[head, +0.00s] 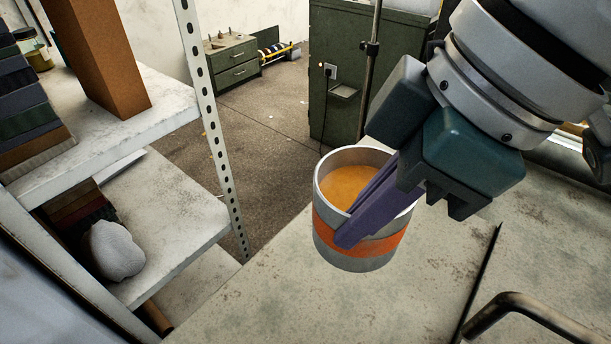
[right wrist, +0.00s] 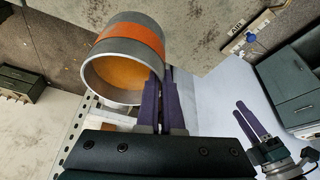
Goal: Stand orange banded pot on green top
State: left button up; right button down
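The orange banded pot (head: 335,240) is a grey cylinder with an orange band and an orange-yellow inside. It is upright or nearly so in the head view, over the grey worn surface. My right gripper (head: 350,232) is shut on its wall, with purple fingers at the rim; the pot (right wrist: 118,52) also shows in the right wrist view. Whether its base touches the surface I cannot tell. A green cabinet (head: 345,110) stands behind; its top is mostly cut off or covered. My left gripper (right wrist: 250,118) shows at the right of the wrist view, fingers apart and empty.
A low green drawer unit (head: 230,62) is at the back. A metal handle (head: 520,302) is at lower right.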

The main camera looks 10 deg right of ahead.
jog(key=shift+f+b, duration=1.35)
jog(key=shift+f, duration=6.95)
jog(key=shift+f, duration=0.1)
jog(key=c, duration=1)
grip_release()
jog(key=shift+c, duration=0.2)
